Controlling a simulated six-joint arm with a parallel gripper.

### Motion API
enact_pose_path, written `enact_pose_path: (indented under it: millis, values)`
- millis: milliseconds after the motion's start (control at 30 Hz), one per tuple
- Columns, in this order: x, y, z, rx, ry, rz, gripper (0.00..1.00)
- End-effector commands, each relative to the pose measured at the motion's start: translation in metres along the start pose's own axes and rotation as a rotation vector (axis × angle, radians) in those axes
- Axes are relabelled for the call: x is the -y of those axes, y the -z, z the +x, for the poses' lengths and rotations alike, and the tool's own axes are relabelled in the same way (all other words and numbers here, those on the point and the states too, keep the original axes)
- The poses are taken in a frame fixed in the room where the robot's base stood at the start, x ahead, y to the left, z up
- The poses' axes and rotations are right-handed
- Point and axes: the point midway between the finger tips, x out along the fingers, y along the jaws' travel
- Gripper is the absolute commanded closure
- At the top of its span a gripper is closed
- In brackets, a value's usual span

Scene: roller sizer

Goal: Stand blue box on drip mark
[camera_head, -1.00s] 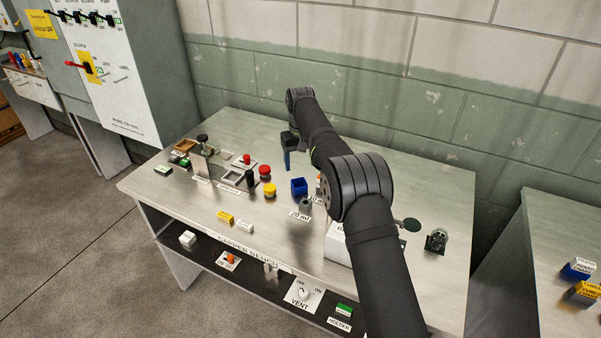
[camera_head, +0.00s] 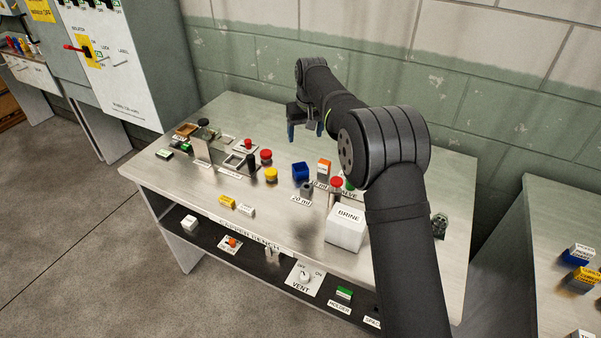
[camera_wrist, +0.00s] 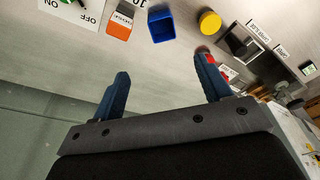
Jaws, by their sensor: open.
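The blue box (camera_head: 300,172) stands on the bench, between the yellow round knob and the orange-and-white box. It looks open-topped, and it also shows in the wrist view (camera_wrist: 161,26) near the top. My gripper (camera_head: 305,130) is above the back of the bench, behind the blue box and apart from it. Its two blue fingers are spread wide in the wrist view (camera_wrist: 163,88) with nothing between them. I cannot make out a drip mark for certain in either view.
An orange-and-white box (camera_head: 323,172), a red knob (camera_head: 336,183), a grey cylinder (camera_head: 306,188) and a white BRINE box (camera_head: 346,228) stand right of or before the blue box. A yellow knob (camera_head: 271,174) is to its left. The bench's front left is mostly clear.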

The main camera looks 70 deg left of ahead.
Motion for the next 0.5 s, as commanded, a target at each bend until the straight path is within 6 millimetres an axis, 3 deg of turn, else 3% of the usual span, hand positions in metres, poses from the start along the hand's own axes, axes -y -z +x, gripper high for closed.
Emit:
enact_pose_path:
  millis: [133, 267, 500]
  values:
    - [-0.002, -0.008, -0.017, -0.062, -0.002, 0.001, 0.29]
    - [-0.003, -0.01, -0.016, -0.082, -0.002, 0.002, 0.29]
    - [-0.002, -0.007, 0.028, -0.08, -0.002, 0.001, 0.29]
